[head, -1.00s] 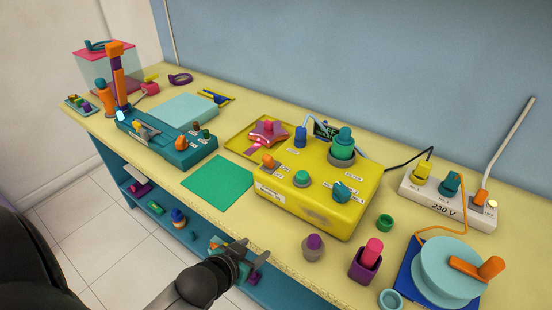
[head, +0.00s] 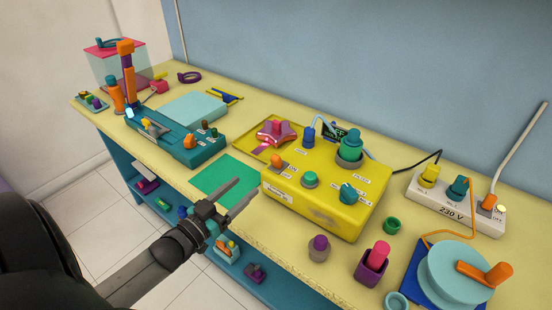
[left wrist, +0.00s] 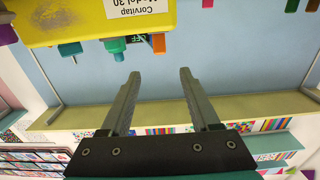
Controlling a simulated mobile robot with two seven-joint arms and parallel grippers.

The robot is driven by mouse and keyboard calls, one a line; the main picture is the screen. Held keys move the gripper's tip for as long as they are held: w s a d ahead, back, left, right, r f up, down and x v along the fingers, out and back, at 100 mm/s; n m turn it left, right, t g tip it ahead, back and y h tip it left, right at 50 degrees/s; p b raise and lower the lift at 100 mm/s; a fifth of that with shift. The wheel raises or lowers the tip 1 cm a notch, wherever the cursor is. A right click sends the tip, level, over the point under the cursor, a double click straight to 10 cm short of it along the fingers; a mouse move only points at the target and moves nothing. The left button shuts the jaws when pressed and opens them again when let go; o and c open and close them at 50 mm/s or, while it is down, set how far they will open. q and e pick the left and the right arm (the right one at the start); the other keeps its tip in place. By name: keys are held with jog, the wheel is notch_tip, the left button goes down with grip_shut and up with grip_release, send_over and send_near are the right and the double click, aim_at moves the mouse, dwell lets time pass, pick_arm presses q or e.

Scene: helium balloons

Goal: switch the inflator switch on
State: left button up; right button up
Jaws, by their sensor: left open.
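The inflator (head: 325,205) is a yellow box on the bench, right of middle in the head view. Its orange switch (head: 277,161) stands at the left of its top, with small labels beside it. My left gripper (head: 246,188) is open and empty, in front of and left of the inflator, near the green mat. In the left wrist view the picture is upside down; the inflator (left wrist: 85,20) shows at the top, beyond the open fingers (left wrist: 158,75). An orange part (left wrist: 158,43) and a display (left wrist: 139,41) show at its edge. My right gripper is not in view.
A green mat (head: 222,178) lies left of the inflator. A teal device (head: 170,138) stands further left. A pink star balloon (head: 276,133) lies behind.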

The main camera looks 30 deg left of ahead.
aim_at(273, 162)
pick_arm(q)
jog(key=w, duration=0.9)
jog(key=w+d+b, duration=0.1)
jog(key=w, duration=0.4)
jog(key=shift+w+d, duration=0.1)
grip_shut()
dwell(0.4)
